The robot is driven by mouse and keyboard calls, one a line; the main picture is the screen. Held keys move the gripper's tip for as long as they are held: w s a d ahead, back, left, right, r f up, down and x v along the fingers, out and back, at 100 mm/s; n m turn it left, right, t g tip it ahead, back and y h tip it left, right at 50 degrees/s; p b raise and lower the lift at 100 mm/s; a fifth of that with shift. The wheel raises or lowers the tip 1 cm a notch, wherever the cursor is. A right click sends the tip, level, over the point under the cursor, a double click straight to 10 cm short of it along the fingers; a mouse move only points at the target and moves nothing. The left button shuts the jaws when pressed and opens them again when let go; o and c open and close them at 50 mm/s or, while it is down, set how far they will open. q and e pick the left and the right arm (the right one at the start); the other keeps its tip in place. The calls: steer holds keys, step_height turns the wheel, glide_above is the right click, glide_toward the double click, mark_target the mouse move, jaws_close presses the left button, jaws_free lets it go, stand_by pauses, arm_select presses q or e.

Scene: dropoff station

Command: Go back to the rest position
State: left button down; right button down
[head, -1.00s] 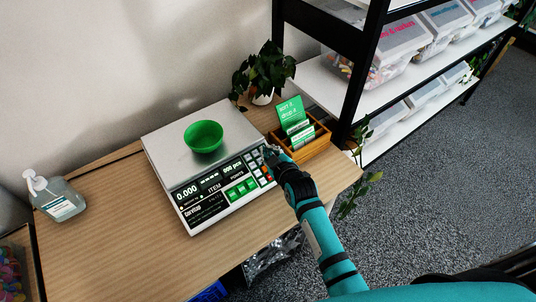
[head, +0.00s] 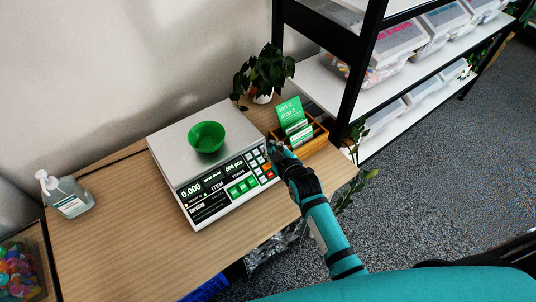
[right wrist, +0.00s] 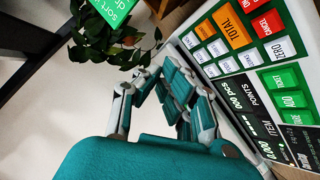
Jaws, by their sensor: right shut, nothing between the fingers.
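My right gripper (head: 272,147) is at the right edge of the counting scale (head: 168,148), by its keypad. Its fingers are shut and empty. In the right wrist view the gripper (right wrist: 160,75) shows close up, with the scale's keypad (right wrist: 235,35) to its right; I cannot tell whether they touch. A green bowl (head: 206,137) sits on the scale's metal plate, and the display reads 0.000. My left gripper is not in view.
The wooden table (head: 110,225) holds a sanitizer bottle (head: 68,198) at left. A wooden card holder (head: 314,140) and a potted plant (head: 263,76) stand close to the gripper. A black-framed shelf (head: 340,85) with bins is at right. A box of colourful items (head: 20,265) is at lower left.

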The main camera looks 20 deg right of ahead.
stand_by(0.3)
steer(key=s+d+r+m+g+h, duration=0.1)
steer(key=s+d+m+g, duration=0.3)
steer(key=s, duration=1.2)
steer(key=s+r+m+g, duration=0.1)
steer(key=s+m+g, duration=0.35)
steer(key=s, duration=1.15)
step_height(320, 180, down, 29)
steer(key=s+n+g+b, duration=0.1)
steer(key=s+n+g, duration=0.1)
steer(key=g, duration=0.1)
steer(key=s+d+f+g, duration=0.1)
steer(key=s+d+f, duration=0.1)
steer(key=s+f, duration=1.3)
steer(key=shift+s+d+f+b, duration=0.2)
steer(key=shift+s+d+b, duration=0.25)
steer(key=shift+s, duration=0.1)
